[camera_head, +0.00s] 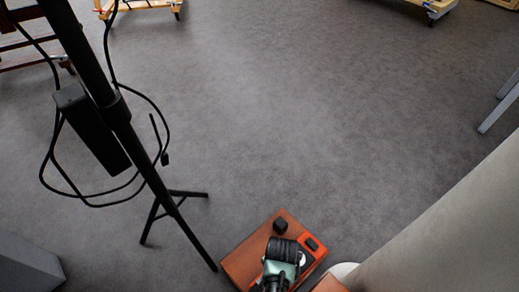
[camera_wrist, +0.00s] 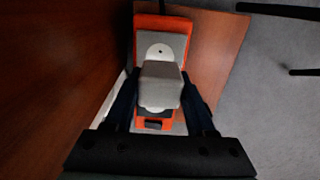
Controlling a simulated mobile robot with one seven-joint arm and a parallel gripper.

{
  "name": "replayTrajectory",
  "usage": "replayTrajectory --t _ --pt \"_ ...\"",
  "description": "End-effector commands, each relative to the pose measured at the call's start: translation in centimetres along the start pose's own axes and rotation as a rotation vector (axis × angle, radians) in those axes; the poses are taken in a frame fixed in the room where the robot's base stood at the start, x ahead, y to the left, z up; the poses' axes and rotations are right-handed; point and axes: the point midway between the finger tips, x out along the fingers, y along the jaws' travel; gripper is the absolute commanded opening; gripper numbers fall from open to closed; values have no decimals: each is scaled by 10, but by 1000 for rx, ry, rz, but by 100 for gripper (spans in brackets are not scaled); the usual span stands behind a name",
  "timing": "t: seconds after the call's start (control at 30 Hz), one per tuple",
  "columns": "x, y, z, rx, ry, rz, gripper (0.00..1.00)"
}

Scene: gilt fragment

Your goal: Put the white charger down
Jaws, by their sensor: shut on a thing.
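The white charger (camera_wrist: 160,84) is a pale, rounded block between the two dark fingers of my gripper (camera_wrist: 160,100) in the wrist view. My gripper is shut on it. An orange device (camera_wrist: 180,26) with a grey face and a pale disc lies directly behind the charger, partly hidden by it. I cannot tell whether the charger touches the device. In the head view, my gripper (camera_head: 274,282) is at the bottom, over the small wooden surface (camera_head: 240,264), where the orange device (camera_head: 316,254) also shows. My arm hides much of this spot, and I cannot make out the charger there.
A small black block (camera_head: 280,224) sits near the far corner of the wooden surface. A black stand (camera_head: 165,200) with looping cables and a black box rises at left. A pale wall or panel (camera_head: 450,230) is at right. The grey floor beyond is open.

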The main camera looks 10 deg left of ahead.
Motion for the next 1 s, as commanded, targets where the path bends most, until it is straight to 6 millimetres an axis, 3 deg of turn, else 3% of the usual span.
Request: replayTrajectory --t 0.17,0.4,0.6,0.77,1.0 --pt "4 -14 -5 40 4 0 0" --pt "13 -78 -13 239 7 1 0" --pt "13 -118 -7 363 2 -1 0" --pt "23 -126 -5 395 0 0 0" --pt "64 -125 -5 394 0 1 0"
